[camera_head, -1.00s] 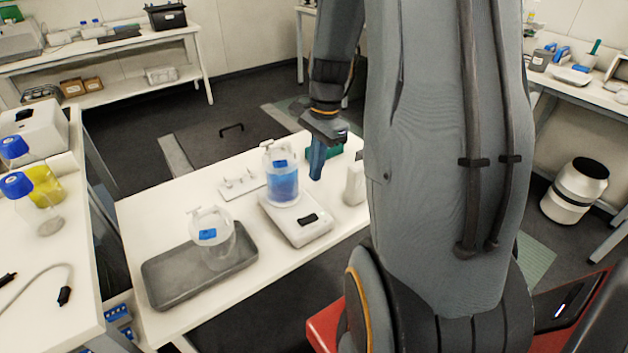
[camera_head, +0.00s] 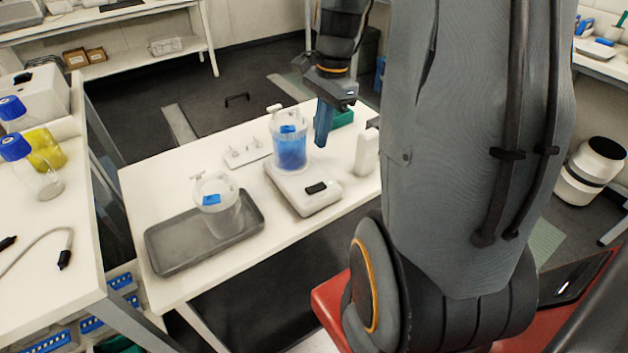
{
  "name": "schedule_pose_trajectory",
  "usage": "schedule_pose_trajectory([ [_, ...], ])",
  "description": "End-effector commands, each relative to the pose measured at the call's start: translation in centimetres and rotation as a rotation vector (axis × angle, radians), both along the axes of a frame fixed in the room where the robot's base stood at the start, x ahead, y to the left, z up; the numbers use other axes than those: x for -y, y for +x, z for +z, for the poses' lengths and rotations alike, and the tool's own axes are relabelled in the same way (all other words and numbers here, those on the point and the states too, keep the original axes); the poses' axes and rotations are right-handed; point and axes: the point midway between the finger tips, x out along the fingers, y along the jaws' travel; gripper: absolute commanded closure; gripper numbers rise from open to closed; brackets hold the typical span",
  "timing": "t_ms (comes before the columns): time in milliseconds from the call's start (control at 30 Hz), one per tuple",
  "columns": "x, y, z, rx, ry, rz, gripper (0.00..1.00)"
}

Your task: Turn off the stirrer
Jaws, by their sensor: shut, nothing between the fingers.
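The stirrer (camera_head: 291,189) is a white flat unit on the white table, with a black switch or display (camera_head: 316,187) on its front right part. A clear vessel with blue liquid (camera_head: 290,150) stands upright on its plate. My gripper (camera_head: 323,138) is shut and empty. It points down and appears just right of the vessel, above the back of the stirrer. Whether it touches anything, I cannot tell. The stirrer's switch position is too small to read.
A grey tray (camera_head: 168,251) holds an empty-looking clear vessel (camera_head: 219,215) at the table's left. A white bottle (camera_head: 367,153) stands right of the stirrer, and a green box (camera_head: 343,117) lies behind my gripper. A small white rack (camera_head: 245,153) sits behind left. The front table strip is clear.

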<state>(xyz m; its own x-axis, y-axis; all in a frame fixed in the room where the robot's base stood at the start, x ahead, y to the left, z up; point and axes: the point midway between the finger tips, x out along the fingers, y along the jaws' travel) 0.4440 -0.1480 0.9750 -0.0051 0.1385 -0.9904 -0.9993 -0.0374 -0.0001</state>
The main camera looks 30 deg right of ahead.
Motion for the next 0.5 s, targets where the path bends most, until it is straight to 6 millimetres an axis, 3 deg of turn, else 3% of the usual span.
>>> schedule_pose_trajectory([
  [300,0.0,-0.1,-0.2,-0.002,0.001,0.000,1.00],
  [500,-0.4,-0.1,-2.4,-0.004,0.003,0.000,1.00],
])
